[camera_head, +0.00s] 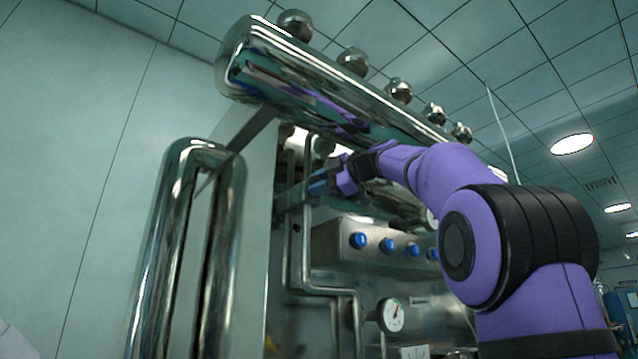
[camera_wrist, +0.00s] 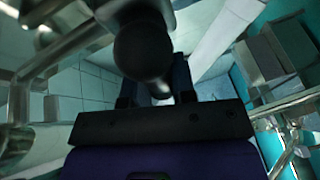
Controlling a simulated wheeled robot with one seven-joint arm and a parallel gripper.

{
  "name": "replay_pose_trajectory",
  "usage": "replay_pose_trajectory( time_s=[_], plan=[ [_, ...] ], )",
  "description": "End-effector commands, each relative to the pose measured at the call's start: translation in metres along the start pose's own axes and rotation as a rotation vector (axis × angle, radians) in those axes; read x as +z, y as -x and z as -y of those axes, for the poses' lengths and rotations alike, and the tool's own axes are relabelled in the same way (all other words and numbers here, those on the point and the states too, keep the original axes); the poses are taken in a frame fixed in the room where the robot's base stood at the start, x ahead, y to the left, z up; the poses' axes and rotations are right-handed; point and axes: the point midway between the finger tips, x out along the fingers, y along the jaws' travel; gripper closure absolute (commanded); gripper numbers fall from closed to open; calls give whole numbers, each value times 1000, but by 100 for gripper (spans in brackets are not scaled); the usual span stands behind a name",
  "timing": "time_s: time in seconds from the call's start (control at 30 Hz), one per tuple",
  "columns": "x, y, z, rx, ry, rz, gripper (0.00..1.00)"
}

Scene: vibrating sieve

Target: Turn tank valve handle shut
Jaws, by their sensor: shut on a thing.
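My gripper (camera_head: 318,187) reaches in among the pipes under the large polished horizontal cylinder in the head view. In the wrist view, a dark rounded knob with a short stem (camera_wrist: 143,52), seemingly the valve handle, lies in front of my gripper (camera_wrist: 155,85) and partly covers the space between its two dark fingers. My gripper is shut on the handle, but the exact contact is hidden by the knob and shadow. In the head view the handle is too small and dark to make out clearly at the fingertips.
The polished cylinder (camera_head: 300,85) with several round knobs runs above my arm. A vertical looped tube (camera_head: 170,250) stands at the left. A steel box with blue buttons (camera_head: 340,247) and a round gauge (camera_head: 391,314) sit below my gripper. Thin pipes crowd close around.

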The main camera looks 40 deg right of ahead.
Motion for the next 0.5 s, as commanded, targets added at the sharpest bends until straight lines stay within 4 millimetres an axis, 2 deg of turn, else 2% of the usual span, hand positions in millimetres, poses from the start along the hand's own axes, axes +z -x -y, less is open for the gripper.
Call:
replay_pose_trajectory(
  time_s=[0.2, 0.5],
  plan=[
    [0, -1, 2, -42, 95, 20, 99],
    [1, -1, 4, -66, 149, 31, 99]
  ],
)
